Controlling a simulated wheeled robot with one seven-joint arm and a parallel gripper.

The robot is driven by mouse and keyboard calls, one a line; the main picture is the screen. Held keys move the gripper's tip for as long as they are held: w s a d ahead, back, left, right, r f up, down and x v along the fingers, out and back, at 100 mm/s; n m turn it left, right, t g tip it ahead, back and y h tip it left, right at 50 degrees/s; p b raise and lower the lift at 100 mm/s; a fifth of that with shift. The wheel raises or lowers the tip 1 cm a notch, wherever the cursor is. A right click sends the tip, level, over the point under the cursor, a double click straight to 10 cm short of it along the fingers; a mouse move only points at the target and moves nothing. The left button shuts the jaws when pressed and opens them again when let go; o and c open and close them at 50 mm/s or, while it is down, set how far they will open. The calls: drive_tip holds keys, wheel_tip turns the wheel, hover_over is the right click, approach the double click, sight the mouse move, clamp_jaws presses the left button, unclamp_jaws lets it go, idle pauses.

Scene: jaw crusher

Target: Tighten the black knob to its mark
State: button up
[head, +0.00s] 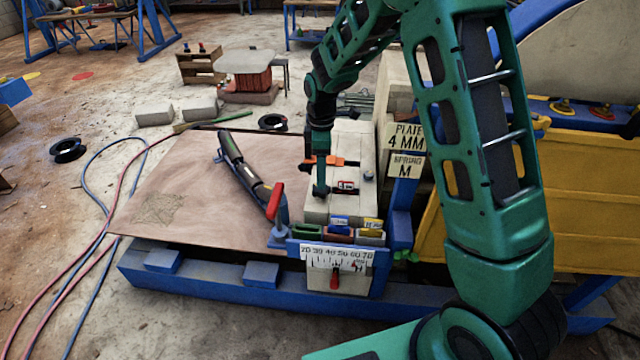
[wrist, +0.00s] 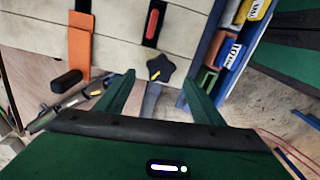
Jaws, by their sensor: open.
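The black knob (wrist: 160,68) is star-shaped with a yellow line on its face. In the wrist view it sits at the edge of a pale block (wrist: 118,28), between and just beyond the tips of my gripper (wrist: 158,82). The fingers are open, one on each side, and I see no contact. In the head view my gripper (head: 320,188) is over the left part of the pale block (head: 345,145), and I cannot make out the knob there. The yellow line is tilted; I cannot make out a separate mark for it.
An orange strap-like part (wrist: 80,48) and a red insert in a black slot (wrist: 152,22) are near the knob. A blue tray (wrist: 232,62) holds coloured labelled pieces. A red-handled lever (head: 274,202) and a scale plate (head: 337,256) stand in front. A brown sheet (head: 185,185) lies left.

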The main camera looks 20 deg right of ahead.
sight(321, 192)
wheel_tip(321, 192, down, 6)
drive_tip(key=shift+d+r, duration=0.1)
drive_tip(key=shift+s, duration=0.1)
drive_tip(key=c, duration=1)
